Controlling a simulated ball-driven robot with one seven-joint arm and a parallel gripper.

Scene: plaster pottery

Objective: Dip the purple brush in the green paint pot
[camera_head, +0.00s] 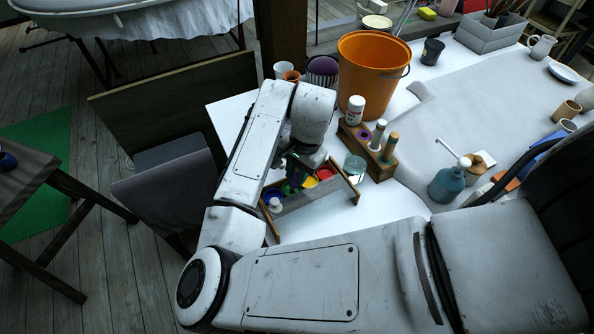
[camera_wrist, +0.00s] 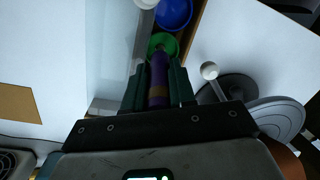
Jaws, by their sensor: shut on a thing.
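My gripper (camera_wrist: 158,88) is shut on the purple brush (camera_wrist: 158,72), which sits between its dark jaws in the wrist view. The brush's far end overlaps the green paint pot (camera_wrist: 163,42); I cannot tell whether it touches the paint. In the head view my gripper (camera_head: 294,172) is low over the tray of paints, close above the green pot (camera_head: 288,188). My arm and gripper hide most of the brush there.
A glass jar (camera_head: 354,166) and a wooden holder (camera_head: 376,170) stand to the right. An orange bucket (camera_head: 371,70) is behind. A blue pump bottle (camera_head: 447,184) stands further right.

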